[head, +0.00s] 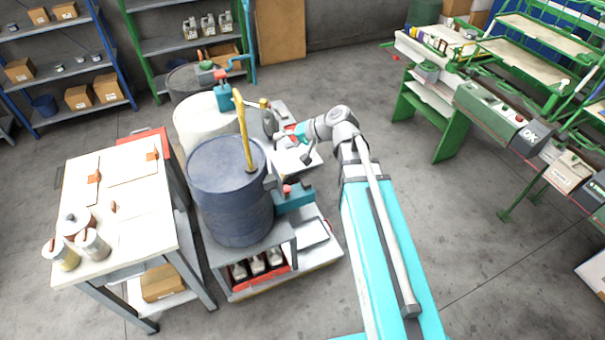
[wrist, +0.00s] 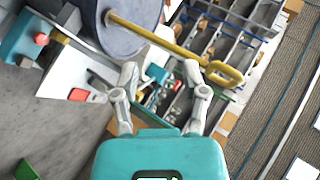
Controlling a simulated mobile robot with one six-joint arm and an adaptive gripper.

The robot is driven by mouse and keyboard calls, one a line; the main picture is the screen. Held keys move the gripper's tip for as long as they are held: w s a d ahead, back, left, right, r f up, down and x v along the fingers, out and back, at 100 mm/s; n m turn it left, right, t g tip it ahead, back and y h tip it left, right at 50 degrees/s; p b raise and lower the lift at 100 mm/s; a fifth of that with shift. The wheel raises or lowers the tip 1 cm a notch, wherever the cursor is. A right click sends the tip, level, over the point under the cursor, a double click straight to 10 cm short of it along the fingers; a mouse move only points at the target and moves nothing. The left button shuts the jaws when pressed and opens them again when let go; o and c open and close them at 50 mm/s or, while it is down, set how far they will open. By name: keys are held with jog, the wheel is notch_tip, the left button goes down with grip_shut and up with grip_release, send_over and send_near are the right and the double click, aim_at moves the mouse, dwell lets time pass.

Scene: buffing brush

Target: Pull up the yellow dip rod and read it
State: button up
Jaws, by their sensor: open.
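The yellow dip rod (head: 242,130) stands up out of the top of the dark blue drum (head: 232,205) in the head view. In the wrist view the rod (wrist: 155,40) runs from the drum top (wrist: 92,22) to its looped handle (wrist: 226,73) at the right. My gripper (head: 287,140) is to the right of the rod in the head view. In the wrist view my gripper (wrist: 161,68) is open and empty, and the rod crosses the picture just beyond its fingertips. The rod's lower part is hidden inside the drum. No marks on it are readable.
The drum stands on a grey cart (head: 285,240) beside a white drum (head: 205,122). A table (head: 140,205) with cans stands at the left. Green workbenches (head: 440,115) stand at the right, with clear floor between them and my arm.

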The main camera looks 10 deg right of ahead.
jog(key=s+d+f+n+g+h+b, duration=0.1)
jog(key=s+d+f+g+h, duration=0.1)
jog(key=s+d+f+h, duration=0.2)
jog(key=shift+s+f+b, duration=0.3)
jog(key=shift+s+f, duration=0.75)
jog(key=shift+f, duration=0.75)
jog(key=shift+d, duration=0.1)
jog(key=s+d+f+g+h+b, duration=0.2)
jog(key=s+d+f+h, duration=0.3)
jog(key=s+d+h, duration=0.1)
jog(key=shift+s+d+n+g, duration=0.35)
jog(key=shift+s+d, duration=0.2)
jog(key=shift+d, duration=0.55)
jog(key=shift+s, duration=0.1)
